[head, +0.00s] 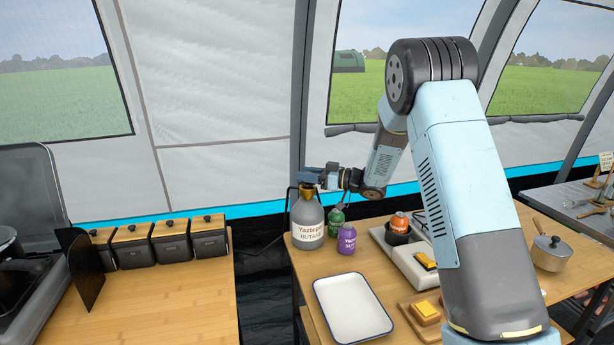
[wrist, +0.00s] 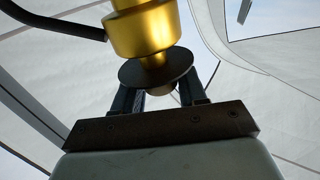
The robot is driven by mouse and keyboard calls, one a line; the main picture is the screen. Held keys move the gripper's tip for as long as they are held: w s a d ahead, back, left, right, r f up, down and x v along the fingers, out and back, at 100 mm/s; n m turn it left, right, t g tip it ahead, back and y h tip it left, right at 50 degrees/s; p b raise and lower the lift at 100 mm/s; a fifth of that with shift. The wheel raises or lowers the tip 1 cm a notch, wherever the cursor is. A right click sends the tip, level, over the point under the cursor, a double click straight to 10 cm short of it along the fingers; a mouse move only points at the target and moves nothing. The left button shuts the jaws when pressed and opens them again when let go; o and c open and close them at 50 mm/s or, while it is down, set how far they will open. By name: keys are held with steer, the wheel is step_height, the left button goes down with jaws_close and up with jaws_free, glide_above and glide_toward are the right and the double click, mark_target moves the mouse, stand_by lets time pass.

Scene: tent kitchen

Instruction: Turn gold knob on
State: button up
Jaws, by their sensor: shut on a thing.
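A grey gas bottle (head: 308,222) with a "Butane" label stands upright at the left back corner of the right wooden table. The gold knob (wrist: 145,30) fills the top middle of the wrist view, with a dark round disc (wrist: 150,68) at its near end. In the head view, a small bit of gold (head: 307,190) shows on top of the bottle, mostly covered by my gripper (head: 316,178). My gripper's fingers (wrist: 160,90) reach up to both sides of the knob's near end and are shut on it. The disc hides the fingertips and contact.
A green bottle (head: 336,220) and a purple bottle (head: 347,239) stand close to the right of the grey one. A white tray (head: 350,306) lies in front. A black hose (wrist: 55,22) leaves the gold part to the left. The tent wall is behind.

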steer(key=o, duration=0.9)
steer(key=shift+o, duration=0.2)
steer(key=v, duration=1.3)
steer(key=shift+d, duration=0.35)
